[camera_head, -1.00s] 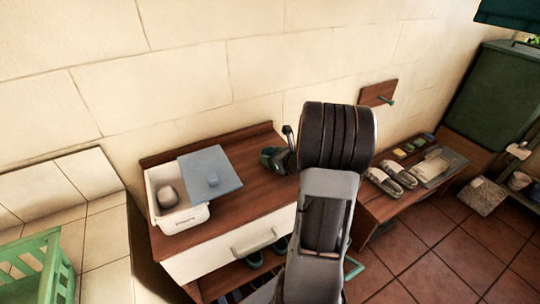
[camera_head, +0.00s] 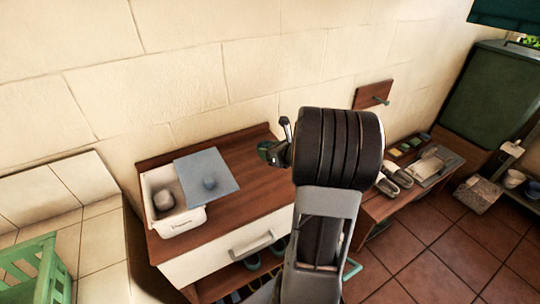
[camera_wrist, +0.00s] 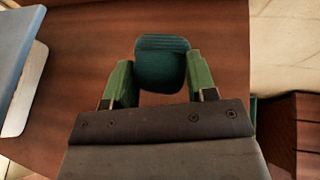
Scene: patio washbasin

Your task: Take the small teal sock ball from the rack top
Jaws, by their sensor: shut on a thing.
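The teal sock ball (camera_wrist: 162,64) is between the two green fingers of my gripper (camera_wrist: 160,82) in the wrist view. The fingers press on it from both sides, so my gripper is shut on it. In the head view my gripper (camera_head: 273,152) shows at the left of my dark wrist, over the right part of the brown rack top (camera_head: 228,150). The sock ball is mostly hidden there. The wrist view shows brown wood (camera_wrist: 215,25) around and beneath it.
A white bin (camera_head: 180,222) holding a grey ball (camera_head: 163,199) stands left on the rack, with a blue-grey lid (camera_head: 207,178) partly over it. A lower bench at right holds pale shoes (camera_head: 395,177). A wall board with a peg (camera_head: 372,96) is behind.

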